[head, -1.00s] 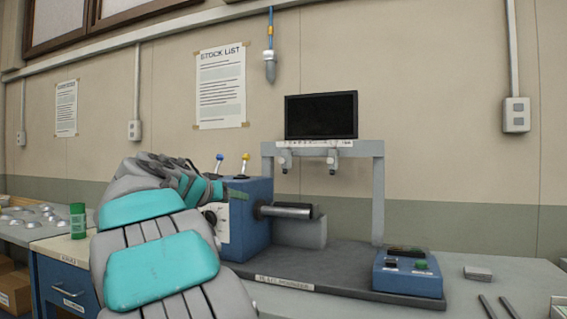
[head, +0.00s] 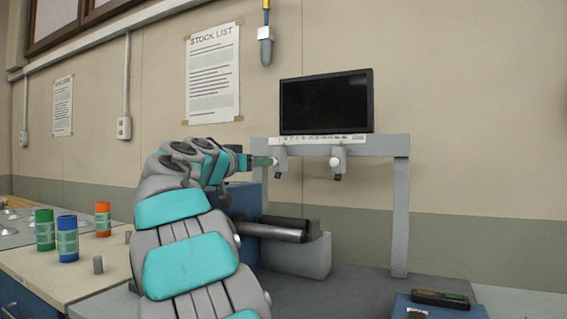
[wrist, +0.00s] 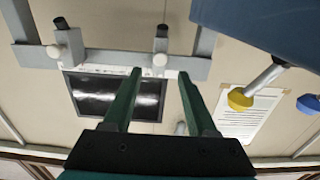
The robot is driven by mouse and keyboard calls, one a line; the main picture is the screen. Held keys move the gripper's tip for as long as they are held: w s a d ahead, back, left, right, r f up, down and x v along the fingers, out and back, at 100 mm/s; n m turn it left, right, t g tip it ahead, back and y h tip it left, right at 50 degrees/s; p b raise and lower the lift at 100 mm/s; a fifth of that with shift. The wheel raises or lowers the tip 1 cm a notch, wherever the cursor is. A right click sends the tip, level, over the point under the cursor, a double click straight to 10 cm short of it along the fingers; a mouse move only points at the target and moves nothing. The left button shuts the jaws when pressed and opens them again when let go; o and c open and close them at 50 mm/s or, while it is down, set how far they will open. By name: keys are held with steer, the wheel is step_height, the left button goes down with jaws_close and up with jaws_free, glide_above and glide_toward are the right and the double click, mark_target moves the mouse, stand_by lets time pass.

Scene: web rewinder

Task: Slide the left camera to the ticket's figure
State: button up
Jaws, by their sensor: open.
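The left camera (head: 281,152) is a small grey unit with a pale knob, hanging from the crossbar of a grey frame. It also shows in the wrist view (wrist: 161,44), where the scene looks upside down. My gripper (head: 264,161) is right beside it on the left. In the wrist view, my gripper's two green fingers (wrist: 159,73) are apart, with the camera's knob seen between and beyond their tips. I cannot tell whether they touch it. The right camera (head: 338,158) hangs farther along the bar. A scale strip (head: 322,139) runs along the bar; its marks are unreadable. I cannot make out a ticket.
A dark screen (head: 326,102) stands above the bar. A dark roller (head: 272,231) sticks out below, from a blue housing partly hidden by my arm. A blue control box (head: 440,305) is at lower right. Several coloured cans stand on the left bench. A stock list (head: 213,73) hangs behind.

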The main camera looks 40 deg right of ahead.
mark_target(278, 160)
steer(key=p+x, duration=0.2)
steer(key=x, duration=0.6)
steer(key=shift+w+d, duration=0.1)
jaws_close()
stand_by(0.4)
stand_by(1.0)
